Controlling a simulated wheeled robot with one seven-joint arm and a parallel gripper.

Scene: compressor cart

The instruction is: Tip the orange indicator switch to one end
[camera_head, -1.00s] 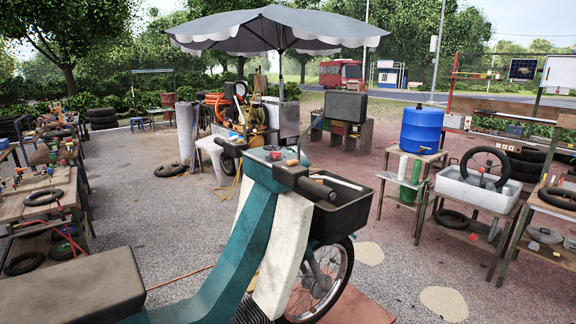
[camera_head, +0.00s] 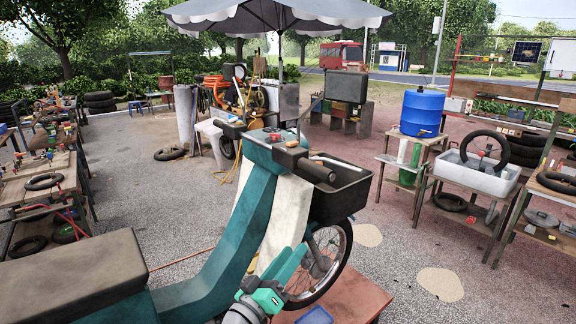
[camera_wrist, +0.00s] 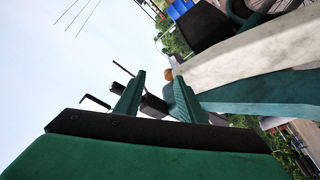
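The teal and cream moped (camera_head: 235,225) stands in front of me, with its dark handlebar grip (camera_head: 318,172) above a black front basket. A small orange-tan piece (camera_head: 291,143) and a red piece (camera_head: 275,135) sit on the handlebar top. I cannot tell whether either is the orange indicator switch. My green gripper (camera_head: 290,262) is low in front of the moped's cream leg shield, below and apart from the handlebar. In the wrist view my gripper (camera_wrist: 159,80) is open, its fingers apart with no held object visible. A small orange-brown round piece (camera_wrist: 168,74) shows beyond the fingers.
The moped's dark seat (camera_head: 75,272) fills the lower left. The black basket (camera_head: 340,195) is right of the handlebar. A cluttered bench (camera_head: 40,180) stands left; a blue barrel (camera_head: 422,112) and a white basin (camera_head: 478,178) stand on tables right. Paving between is mostly open.

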